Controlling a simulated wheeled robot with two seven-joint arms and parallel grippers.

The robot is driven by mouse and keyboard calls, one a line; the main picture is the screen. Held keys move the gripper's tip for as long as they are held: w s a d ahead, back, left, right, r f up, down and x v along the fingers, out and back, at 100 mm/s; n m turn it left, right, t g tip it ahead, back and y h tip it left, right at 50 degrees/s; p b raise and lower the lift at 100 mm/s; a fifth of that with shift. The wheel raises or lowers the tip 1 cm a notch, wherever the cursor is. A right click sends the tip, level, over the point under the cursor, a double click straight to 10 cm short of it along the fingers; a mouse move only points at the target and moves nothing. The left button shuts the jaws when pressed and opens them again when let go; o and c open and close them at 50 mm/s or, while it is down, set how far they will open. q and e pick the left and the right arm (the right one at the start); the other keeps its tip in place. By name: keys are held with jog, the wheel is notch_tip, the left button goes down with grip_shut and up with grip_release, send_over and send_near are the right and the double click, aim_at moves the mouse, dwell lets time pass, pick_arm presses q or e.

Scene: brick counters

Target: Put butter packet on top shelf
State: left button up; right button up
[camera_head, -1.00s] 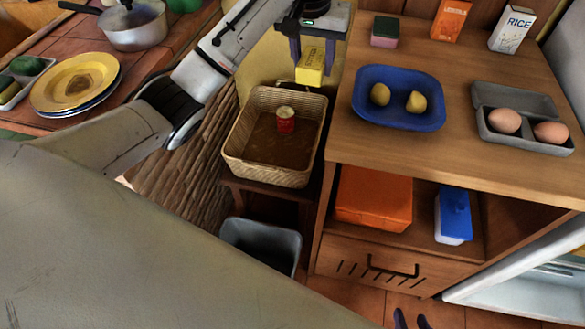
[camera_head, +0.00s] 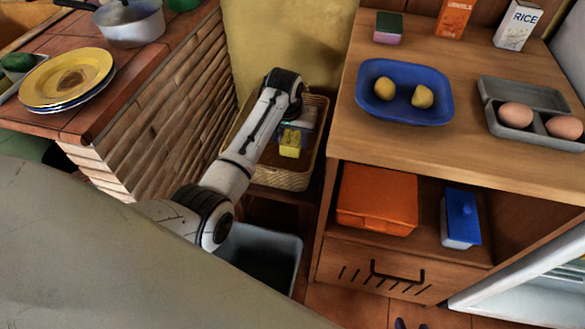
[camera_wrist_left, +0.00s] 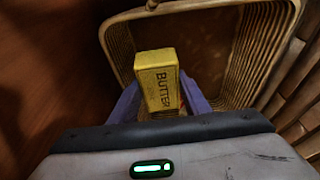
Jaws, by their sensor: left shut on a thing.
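The yellow butter packet (camera_head: 290,143) is held by my left gripper (camera_head: 290,137), over or inside the wicker basket (camera_head: 281,179); I cannot tell how deep. In the left wrist view the packet (camera_wrist_left: 158,82) stands between the purple fingers, its "BUTTER" label showing, with the basket (camera_wrist_left: 225,12) around and beyond it. Only two dark fingertips of my right gripper (camera_head: 411,325) show at the bottom edge, spread apart and empty. An open white appliance, perhaps a fridge (camera_head: 535,290), shows partly at the lower right; its upper part is out of view.
The wooden counter (camera_head: 400,150) carries a blue tray (camera_head: 433,108) and egg carton (camera_head: 515,95). An orange box (camera_head: 375,198) and blue-lidded container (camera_head: 460,217) sit in the shelf below. A grey bin (camera_head: 265,250) stands below the basket. Brick counter (camera_head: 160,120) at left.

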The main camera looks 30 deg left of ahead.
pick_arm(q)
jog(key=b, duration=0.2)
send_over(293, 167)
jog(key=f, duration=0.4)
jog(key=shift+s+f, duration=0.3)
notch_tip(293, 167, down, 4)
jog(key=shift+f+b, duration=0.1)
jog(key=shift+b, duration=0.25)
jog(key=shift+f, duration=0.35)
pick_arm(e)
jog(key=shift+w+f, duration=0.1)
jog(key=shift+f, duration=0.7)
pick_arm(q)
jog(key=shift+f, duration=0.1)
jog(key=shift+f+b, duration=0.3)
jog(key=shift+f, duration=0.15)
pick_arm(e)
jog(key=shift+f, duration=0.2)
jog(key=shift+r, duration=0.1)
pick_arm(q)
jog(key=o, duration=1.2)
jog(key=shift+s+d+f, duration=0.1)
jog(key=shift+f, duration=0.1)
pick_arm(e)
jog(key=shift+a+r, duration=0.1)
